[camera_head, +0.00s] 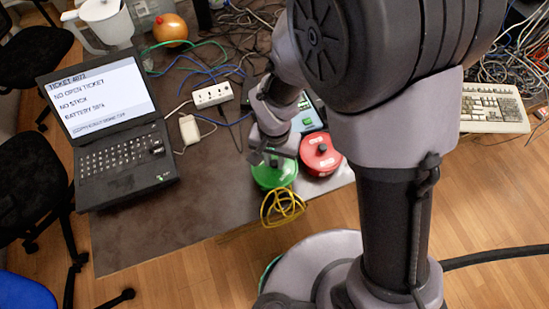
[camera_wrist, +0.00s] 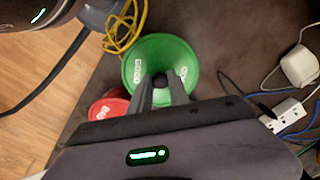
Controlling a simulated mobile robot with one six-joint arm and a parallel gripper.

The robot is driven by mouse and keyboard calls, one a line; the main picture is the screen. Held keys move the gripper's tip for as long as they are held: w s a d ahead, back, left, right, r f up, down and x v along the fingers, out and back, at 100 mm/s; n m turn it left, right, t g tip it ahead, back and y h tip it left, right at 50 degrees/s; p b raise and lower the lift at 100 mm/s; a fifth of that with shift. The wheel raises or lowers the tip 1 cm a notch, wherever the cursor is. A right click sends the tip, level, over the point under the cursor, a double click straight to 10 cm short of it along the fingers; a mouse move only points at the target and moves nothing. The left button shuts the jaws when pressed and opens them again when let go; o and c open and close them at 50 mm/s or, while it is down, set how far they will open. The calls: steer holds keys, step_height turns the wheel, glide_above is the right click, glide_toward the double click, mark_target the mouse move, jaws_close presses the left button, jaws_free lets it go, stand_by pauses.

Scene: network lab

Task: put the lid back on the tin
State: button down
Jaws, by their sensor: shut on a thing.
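A green round lid (camera_wrist: 158,52) with white lettering and a dark knob (camera_wrist: 160,80) lies under my gripper (camera_wrist: 161,88) in the wrist view. The two fingers are shut on the knob, one on each side. In the head view my gripper (camera_head: 270,158) is above the green lid (camera_head: 274,178) near the table's front edge. Whether the green lid is seated on a tin or held just above one is hidden. A red round tin (camera_head: 320,160) with a dark knob on top stands right beside it; its red top also shows in the wrist view (camera_wrist: 106,107).
A yellow cable coil (camera_head: 284,207) is at the table's front edge, close to the green lid. A laptop (camera_head: 120,150), a white power strip (camera_head: 212,95) and a white adapter (camera_head: 189,129) with cables are to the left. The table's front left is clear.

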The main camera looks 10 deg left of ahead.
stand_by(0.3)
steer(key=c, duration=0.7)
jaws_free()
step_height(320, 180, up, 7)
steer(key=p, duration=0.5)
jaws_close()
stand_by(1.0)
steer(key=shift+f, duration=0.2)
